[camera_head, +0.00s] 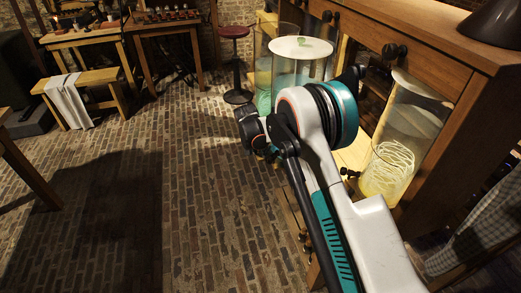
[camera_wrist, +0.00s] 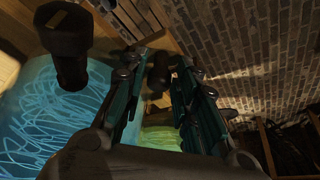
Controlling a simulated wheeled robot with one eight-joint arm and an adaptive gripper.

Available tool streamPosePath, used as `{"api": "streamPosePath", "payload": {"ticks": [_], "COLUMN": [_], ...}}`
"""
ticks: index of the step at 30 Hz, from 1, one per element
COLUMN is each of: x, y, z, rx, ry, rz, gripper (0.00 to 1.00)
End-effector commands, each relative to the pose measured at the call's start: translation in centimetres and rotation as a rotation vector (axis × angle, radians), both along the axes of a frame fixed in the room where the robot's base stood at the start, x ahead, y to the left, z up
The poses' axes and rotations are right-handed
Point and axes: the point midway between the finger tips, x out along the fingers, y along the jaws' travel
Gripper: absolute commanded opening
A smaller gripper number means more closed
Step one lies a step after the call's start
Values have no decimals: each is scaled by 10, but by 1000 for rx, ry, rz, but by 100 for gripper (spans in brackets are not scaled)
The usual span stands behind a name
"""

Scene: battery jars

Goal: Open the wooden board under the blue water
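In the wrist view, blue water (camera_wrist: 45,125) with pale looping lines fills the left side. My gripper (camera_wrist: 164,66) points up the picture, its two teal and dark fingers apart. A dark rounded knob (camera_wrist: 158,76) shows between the fingertips; I cannot tell whether they touch it. Wooden boards (camera_wrist: 135,16) lie at the top, beyond the fingers. My arm hides the gripper and the wood below that jar there.
A glass jar with a pale yellow coil (camera_head: 387,172) stands at the right. Dark knobs (camera_head: 391,51) stick out from the cabinet front. A red stool (camera_head: 235,33) and a bench with a cloth (camera_head: 70,100) stand farther back. The brick floor (camera_head: 190,200) at left is clear.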

Motion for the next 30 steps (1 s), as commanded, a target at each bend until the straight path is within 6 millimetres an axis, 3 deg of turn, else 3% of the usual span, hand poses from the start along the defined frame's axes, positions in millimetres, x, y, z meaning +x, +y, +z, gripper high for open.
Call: {"api": "streamPosePath", "payload": {"ticks": [5,18,24,30], "x": [-5,-34,-40,-41], "y": [3,18,21,22], "z": [15,90,107,110], "rx": [0,0,-1,0], "ry": [0,0,0,0], "rz": [1,1,2,1], "gripper": [28,28,28,28]}}
